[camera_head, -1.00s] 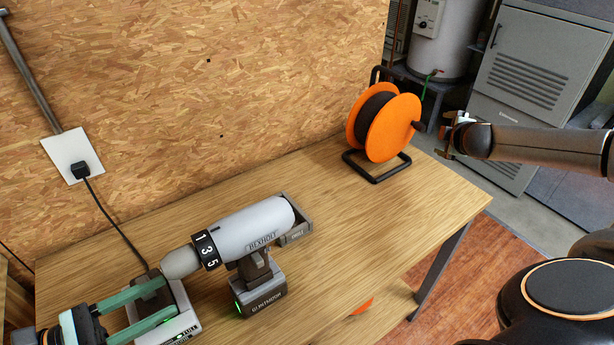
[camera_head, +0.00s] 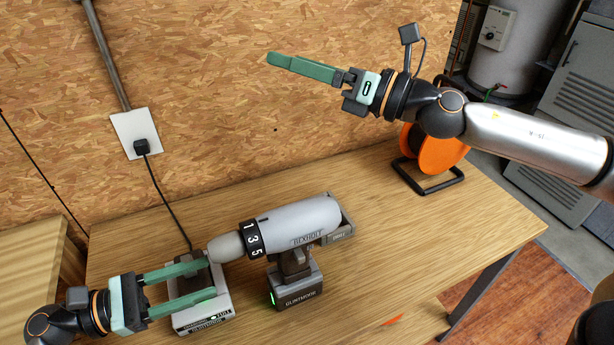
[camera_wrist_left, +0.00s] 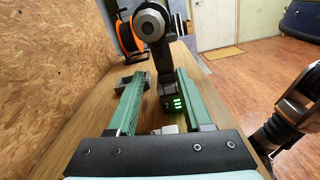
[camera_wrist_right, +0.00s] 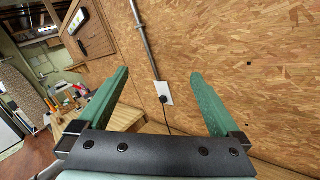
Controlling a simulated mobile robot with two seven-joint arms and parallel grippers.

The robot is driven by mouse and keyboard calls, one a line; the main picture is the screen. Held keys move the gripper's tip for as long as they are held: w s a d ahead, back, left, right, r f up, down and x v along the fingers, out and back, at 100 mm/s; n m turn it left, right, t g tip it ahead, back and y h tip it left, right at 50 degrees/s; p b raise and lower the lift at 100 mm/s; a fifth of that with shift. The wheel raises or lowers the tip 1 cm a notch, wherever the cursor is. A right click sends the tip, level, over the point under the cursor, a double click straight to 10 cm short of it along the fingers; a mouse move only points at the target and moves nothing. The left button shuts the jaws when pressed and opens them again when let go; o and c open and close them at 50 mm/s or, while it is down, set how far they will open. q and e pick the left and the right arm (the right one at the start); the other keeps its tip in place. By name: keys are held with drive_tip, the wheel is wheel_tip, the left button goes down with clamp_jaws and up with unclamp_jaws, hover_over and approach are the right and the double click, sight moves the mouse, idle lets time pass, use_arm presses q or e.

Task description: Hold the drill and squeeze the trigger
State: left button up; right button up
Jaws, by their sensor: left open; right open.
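The drill (camera_head: 300,221) stands upright on its battery base on the table, with a grey body, a black 1-3-5 collar and its chuck towards the left. My left gripper (camera_head: 205,280) is open at the drill's left, its green fingers over the charger. In the left wrist view the drill (camera_wrist_left: 153,30) stands ahead, its handle and lit battery beyond and between the open fingers (camera_wrist_left: 162,95). The trigger is not clear in any view. My right gripper (camera_head: 275,60) is raised in front of the board wall, open and empty; its two fingers (camera_wrist_right: 160,85) show apart in the right wrist view.
A charger (camera_head: 200,312) sits below my left fingers, and its cord runs to the wall outlet (camera_head: 137,135). An orange cable reel (camera_head: 437,155) stands at the table's far right, partly behind my right arm. The table (camera_head: 400,245) is clear right of the drill.

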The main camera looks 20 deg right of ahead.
sight(307, 206)
drive_tip(key=s+a+r+n+g+y, duration=0.2)
drive_tip(key=s+a+n+g+y, duration=0.2)
drive_tip(key=s+a+n+g, duration=0.55)
drive_tip(key=a+f+n+g+h, duration=0.1)
drive_tip(key=f+h, duration=0.1)
drive_tip(key=f, duration=0.2)
drive_tip(key=s+a+f+n+g+h, duration=0.1)
drive_tip(key=f+n+g+h, duration=0.1)
drive_tip(key=f+h, duration=0.1)
drive_tip(key=s+a+f+n+g+h, duration=0.1)
drive_tip(key=f+n+g+h, duration=0.1)
drive_tip(key=f, duration=0.3)
drive_tip(key=shift+s+a+h, duration=0.25)
drive_tip(key=shift+h, duration=0.25)
drive_tip(key=d+f+h, duration=0.2)
drive_tip(key=d+h, duration=0.1)
drive_tip(key=shift+n, duration=0.25)
drive_tip(key=d+h, duration=0.1)
drive_tip(key=d, duration=0.1)
drive_tip(key=d+h, duration=0.1)
drive_tip(key=h, duration=0.1)
drive_tip(key=d+h, duration=0.2)
drive_tip(key=shift+w+d+r, duration=0.15)
drive_tip(key=shift+w+d, duration=0.15)
drive_tip(key=shift+d, duration=0.05)
drive_tip(key=shift+d+f, duration=0.1)
drive_tip(key=shift+f, duration=0.1)
wheel_tip(307, 206, down, 12)
drive_tip(key=shift+f, duration=0.1)
drive_tip(key=shift+c, duration=0.2)
